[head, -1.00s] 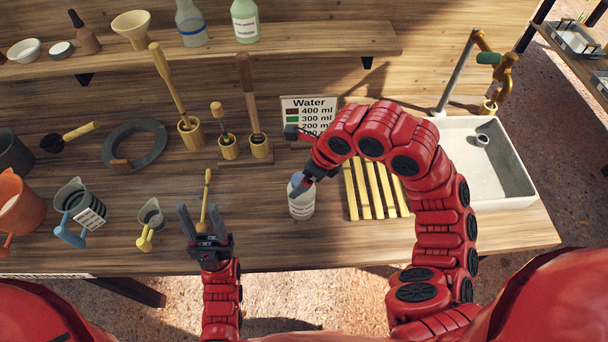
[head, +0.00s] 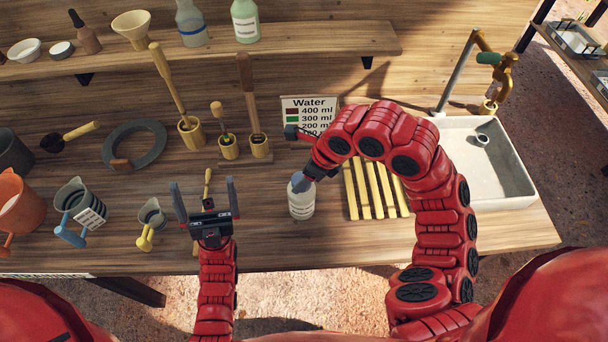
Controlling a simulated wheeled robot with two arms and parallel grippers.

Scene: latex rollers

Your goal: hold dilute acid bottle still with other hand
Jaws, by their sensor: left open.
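A small pale bottle with a label (head: 301,205) stands upright on the workbench, left of the wooden slat rack; its label is too small to read, but it is likely the dilute acid bottle. My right gripper (head: 304,183) reaches down to the bottle's top from the upper right. Its fingers are at the neck or cap, and I cannot tell whether they are closed on it. My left gripper (head: 203,184) is open and empty, left of the bottle and apart from it, fingers pointing away from me. It partly hides a thin wooden stick tool (head: 207,188).
The slat rack (head: 373,190) and white sink (head: 505,175) are to the right. Wooden tools in holders (head: 190,132) stand behind. The bench between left gripper and bottle is clear.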

